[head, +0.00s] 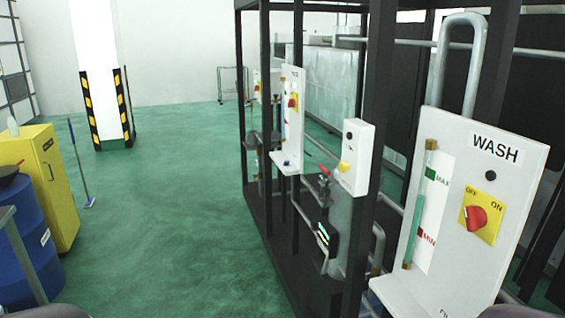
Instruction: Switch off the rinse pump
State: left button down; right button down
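The nearest panel (465,240), on the right, is white and labelled WASH. It carries a red rotary switch (476,217) on a yellow OFF/ON plate and a level gauge (419,208) marked MAX and MIN. Farther along the rack is a similar white panel (290,135) with a red knob (292,102) on yellow. Its label is too small to read. Another small red and yellow switch (257,87) shows beyond it. I cannot read the word RINSE anywhere, nor tell the far knobs' positions. Neither of my grippers is in view.
A black-framed rack (373,120) with pipes runs along the right. A yellow cabinet (45,180) and blue drum (25,240) stand left. A striped pillar (103,110) and a squeegee-like pole (79,165) stand beyond. The green floor (180,220) between is clear.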

aim_at(291, 102)
jog(key=i+j, duration=0.15)
jog(key=i, duration=0.35)
jog(key=i+j, duration=0.2)
jog(key=i, duration=0.25)
jog(key=i+j, duration=0.15)
jog(key=i, duration=0.35)
jog(key=i+j, duration=0.2)
jog(key=i, duration=0.3)
jog(key=i+j, duration=0.15)
jog(key=i, duration=0.35)
jog(key=i+j, duration=0.2)
jog(key=i, duration=0.25)
jog(key=i+z, duration=0.15)
jog(key=z, duration=1.5)
